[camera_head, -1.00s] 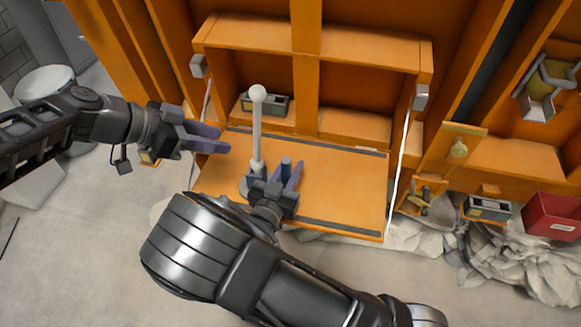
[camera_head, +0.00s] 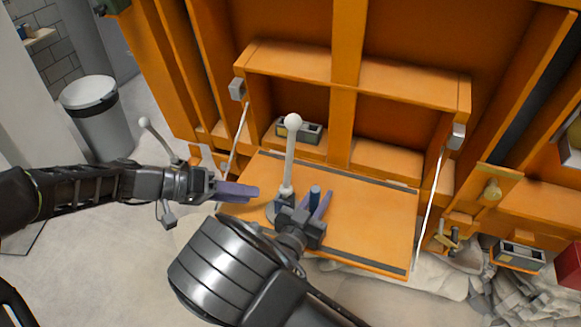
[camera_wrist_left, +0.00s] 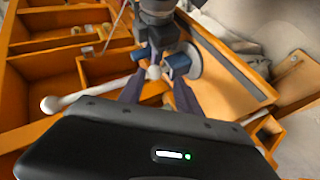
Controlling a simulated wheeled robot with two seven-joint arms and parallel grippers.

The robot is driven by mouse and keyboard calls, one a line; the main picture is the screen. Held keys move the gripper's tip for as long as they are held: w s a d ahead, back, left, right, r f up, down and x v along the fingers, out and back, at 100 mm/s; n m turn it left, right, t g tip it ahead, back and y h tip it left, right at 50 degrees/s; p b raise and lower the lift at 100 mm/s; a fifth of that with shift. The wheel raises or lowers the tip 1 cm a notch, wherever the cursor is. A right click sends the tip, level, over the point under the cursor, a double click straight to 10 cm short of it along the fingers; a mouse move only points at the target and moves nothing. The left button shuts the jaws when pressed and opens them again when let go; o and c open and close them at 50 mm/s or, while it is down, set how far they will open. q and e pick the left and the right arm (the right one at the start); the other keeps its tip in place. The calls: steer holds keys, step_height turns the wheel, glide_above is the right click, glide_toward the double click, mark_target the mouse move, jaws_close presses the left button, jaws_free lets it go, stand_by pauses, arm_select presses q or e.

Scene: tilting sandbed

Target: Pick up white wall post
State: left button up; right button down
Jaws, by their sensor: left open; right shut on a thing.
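A white post (camera_head: 290,160) with a ball top stands upright above the orange board, its foot at a grey fitting. In the left wrist view the white post (camera_wrist_left: 80,97) runs toward the spot between my left fingers. A second ball-topped white post (camera_head: 150,130) leans at the left, partly behind my left arm.
The orange board (camera_head: 375,220) hangs below an orange wall frame with open compartments. A pale strut (camera_head: 430,210) slants at its right and another (camera_head: 236,145) at its left. A small grey box (camera_head: 312,131) sits behind the post. A bin (camera_head: 97,110) stands far left.

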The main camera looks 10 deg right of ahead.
arm_select(q)
steer(key=n+h, duration=0.1)
steer(key=n, duration=0.3)
steer(key=n+t+h, duration=0.1)
steer(key=n+h, duration=0.3)
steer(key=n, duration=1.4)
glide_toward(288, 170)
steer(key=d, duration=0.1)
steer(key=shift+w+d+f+n, duration=0.2)
steer(key=shift+w+n, duration=0.25)
steer(key=shift+n, duration=0.25)
steer(key=d, duration=0.6)
steer(key=shift+w+d, duration=0.35)
steer(key=d, duration=0.5)
steer(key=shift+w+d, duration=0.1)
steer(key=shift+w, duration=0.15)
